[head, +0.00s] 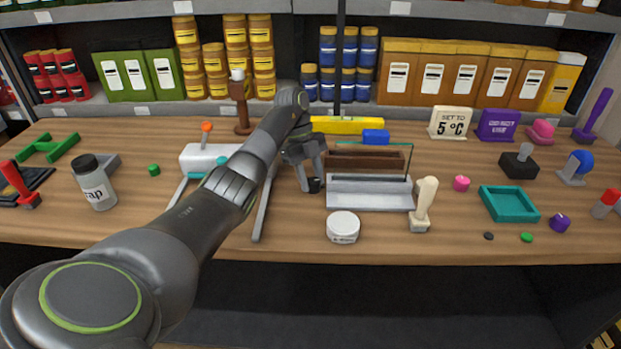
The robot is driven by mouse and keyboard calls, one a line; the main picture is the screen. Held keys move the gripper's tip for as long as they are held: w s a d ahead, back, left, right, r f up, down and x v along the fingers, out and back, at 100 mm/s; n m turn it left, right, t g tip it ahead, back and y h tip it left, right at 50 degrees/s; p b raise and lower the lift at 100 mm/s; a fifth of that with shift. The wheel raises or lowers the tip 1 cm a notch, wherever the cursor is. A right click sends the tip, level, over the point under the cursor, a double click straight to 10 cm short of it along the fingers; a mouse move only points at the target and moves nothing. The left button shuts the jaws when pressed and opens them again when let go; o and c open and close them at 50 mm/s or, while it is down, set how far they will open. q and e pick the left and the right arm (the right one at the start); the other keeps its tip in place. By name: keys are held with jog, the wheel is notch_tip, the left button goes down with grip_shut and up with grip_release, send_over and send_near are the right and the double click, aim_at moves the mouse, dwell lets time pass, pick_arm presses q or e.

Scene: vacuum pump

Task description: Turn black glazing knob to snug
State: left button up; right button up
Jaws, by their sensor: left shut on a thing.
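The black glazing knob (315,185) is small and dark and sits at the left end of a grey frame (370,200) that holds a brown bar and an upright glass pane. My left gripper (310,184) reaches in from the left and points down at the frame's left end. It is shut on the black knob, and its fingers partly hide the knob. The knob's turn angle is too small to tell. My right gripper is not in view.
A blue block (376,137) and yellow level (347,125) lie behind. A white device (208,159) is to the left. A teal tray (509,204) lies right.

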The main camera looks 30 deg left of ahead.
pick_arm(q)
jog(key=shift+w+r+m+g+y+p, duration=0.15)
jog(key=shift+m+g+y+p, duration=0.2)
jog(key=shift+m, duration=0.85)
jog(key=o, duration=0.8)
jog(key=shift+c, duration=0.2)
jog(key=shift+o, duration=1)
